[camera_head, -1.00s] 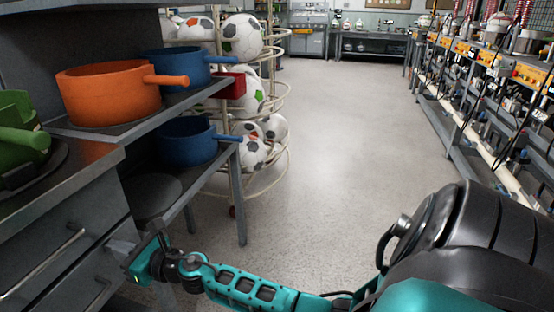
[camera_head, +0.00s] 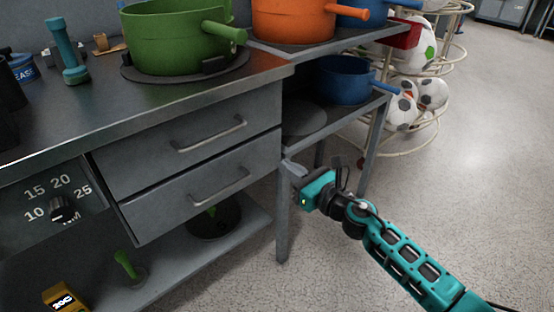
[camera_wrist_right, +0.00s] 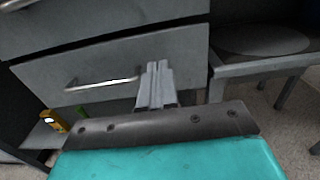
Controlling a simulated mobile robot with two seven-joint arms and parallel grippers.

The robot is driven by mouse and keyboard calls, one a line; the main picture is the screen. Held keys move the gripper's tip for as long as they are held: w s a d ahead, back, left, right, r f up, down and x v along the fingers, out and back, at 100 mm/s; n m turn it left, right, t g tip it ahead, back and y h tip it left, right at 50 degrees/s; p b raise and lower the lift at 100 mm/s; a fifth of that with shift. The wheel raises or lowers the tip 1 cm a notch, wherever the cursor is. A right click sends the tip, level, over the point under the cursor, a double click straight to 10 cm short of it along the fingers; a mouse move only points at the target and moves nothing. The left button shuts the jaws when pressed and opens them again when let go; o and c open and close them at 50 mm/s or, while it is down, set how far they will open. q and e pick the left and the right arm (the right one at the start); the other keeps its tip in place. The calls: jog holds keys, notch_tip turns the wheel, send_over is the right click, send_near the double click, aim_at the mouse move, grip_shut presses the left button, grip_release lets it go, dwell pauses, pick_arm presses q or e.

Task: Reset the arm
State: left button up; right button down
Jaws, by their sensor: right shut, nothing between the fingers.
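My right arm comes in from the lower right of the head view. Its teal gripper (camera_head: 292,168) is in front of the right end of the workbench, near the lower drawer's right edge and the lower side shelf. In the right wrist view the fingers (camera_wrist_right: 159,75) are pressed together with nothing between them. They point toward the lower drawer (camera_wrist_right: 110,70), whose handle (camera_wrist_right: 102,83) is to their left. I cannot tell whether the fingers touch the bench. My left gripper does not show.
A green pot (camera_head: 170,42) stands on the bench top. An orange pot (camera_head: 290,22) and a blue pot (camera_head: 342,80) are on the side shelves. Both drawers look shut. Soccer balls (camera_head: 432,92) sit in a rack behind. The floor (camera_head: 480,150) at right is clear.

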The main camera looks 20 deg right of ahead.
jog(key=s+a+f+n+g+h, duration=0.1)
jog(key=s+a+f+n+g, duration=0.15)
jog(key=s+n, duration=0.7)
jog(key=s+a+f+n+g+h, duration=0.15)
jog(key=s+a+f+n, duration=0.3)
jog(key=n, duration=0.95)
jog(key=s+a+f+n+g, duration=0.25)
jog(key=s+n, duration=0.45)
jog(key=n, duration=0.4)
pick_arm(q)
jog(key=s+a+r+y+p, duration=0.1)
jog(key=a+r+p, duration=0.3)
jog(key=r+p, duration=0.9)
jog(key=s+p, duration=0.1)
jog(key=p, duration=0.6)
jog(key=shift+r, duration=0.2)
pick_arm(e)
jog(key=s+d+r, duration=0.1)
jog(key=d+r, duration=0.1)
jog(key=r, duration=0.4)
jog(key=s+d+r+h, duration=0.1)
jog(key=d+r, duration=0.1)
jog(key=r, duration=0.4)
jog(key=shift+d+r, duration=0.3)
